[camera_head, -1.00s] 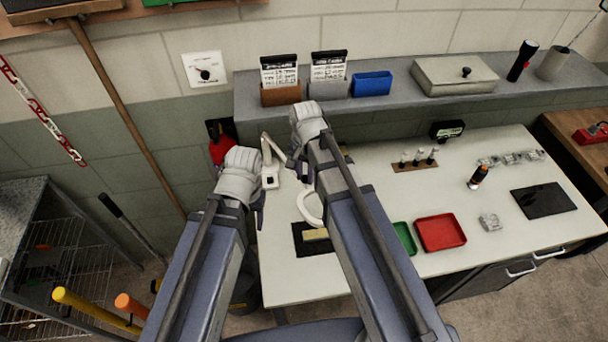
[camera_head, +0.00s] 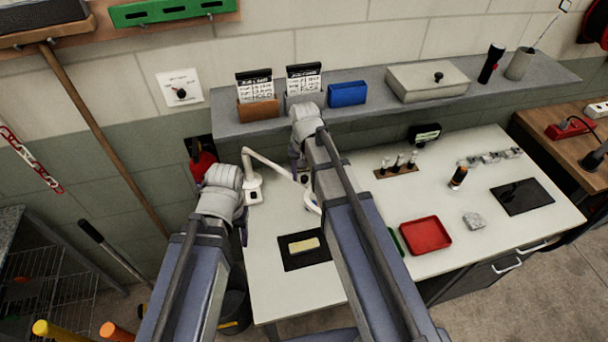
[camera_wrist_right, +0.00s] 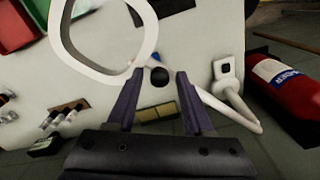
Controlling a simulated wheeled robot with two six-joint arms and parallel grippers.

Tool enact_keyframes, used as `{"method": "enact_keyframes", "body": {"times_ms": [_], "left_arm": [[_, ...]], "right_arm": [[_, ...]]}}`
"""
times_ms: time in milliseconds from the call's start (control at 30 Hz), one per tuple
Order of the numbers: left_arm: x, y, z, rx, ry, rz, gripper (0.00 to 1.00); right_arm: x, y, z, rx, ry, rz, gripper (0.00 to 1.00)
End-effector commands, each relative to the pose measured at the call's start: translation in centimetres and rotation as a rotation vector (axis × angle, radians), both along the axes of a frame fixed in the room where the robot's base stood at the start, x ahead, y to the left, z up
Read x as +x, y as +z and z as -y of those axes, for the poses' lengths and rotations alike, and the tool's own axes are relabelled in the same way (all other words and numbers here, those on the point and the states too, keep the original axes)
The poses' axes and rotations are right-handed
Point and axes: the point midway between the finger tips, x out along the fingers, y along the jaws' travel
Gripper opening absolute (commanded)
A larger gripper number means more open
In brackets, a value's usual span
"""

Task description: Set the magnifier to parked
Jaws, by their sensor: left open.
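The magnifier has a white base (camera_head: 253,190) at the back left of the bench and a jointed white arm (camera_head: 270,163) reaching right. Its ring is mostly hidden behind my right arm in the head view; in the right wrist view the white ring (camera_wrist_right: 149,37) is large at the top. A black ball knob (camera_wrist_right: 159,77) sits beside the ring. My right gripper (camera_wrist_right: 159,90) is open, with the knob between its fingertips and visible gaps on both sides. My left gripper (camera_head: 242,225) is open and empty by the bench's left edge, in front of the base.
A black mat with a yellow block (camera_head: 303,245) lies near the front left of the bench. A red tray (camera_head: 426,235) and a vial rack (camera_head: 397,170) stand to the right of my right arm. A red extinguisher (camera_wrist_right: 286,88) is beside the bench. A shelf runs behind.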

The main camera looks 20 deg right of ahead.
Motion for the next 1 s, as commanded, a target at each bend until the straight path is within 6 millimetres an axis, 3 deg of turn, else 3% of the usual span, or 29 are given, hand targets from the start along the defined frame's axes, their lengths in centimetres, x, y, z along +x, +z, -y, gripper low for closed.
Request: {"method": "enact_keyframes", "body": {"times_ms": [467, 1000], "left_arm": [[0.0, 0.6, 0.0, 0.000, 0.001, 0.000, 0.59], [0.0, 7.0, 0.0, -0.003, 0.013, 0.000, 0.59]], "right_arm": [[0.0, 0.6, 0.0, 0.000, -0.001, 0.000, 0.59], [0.0, 7.0, 0.0, 0.000, -0.001, 0.000, 0.59]]}}
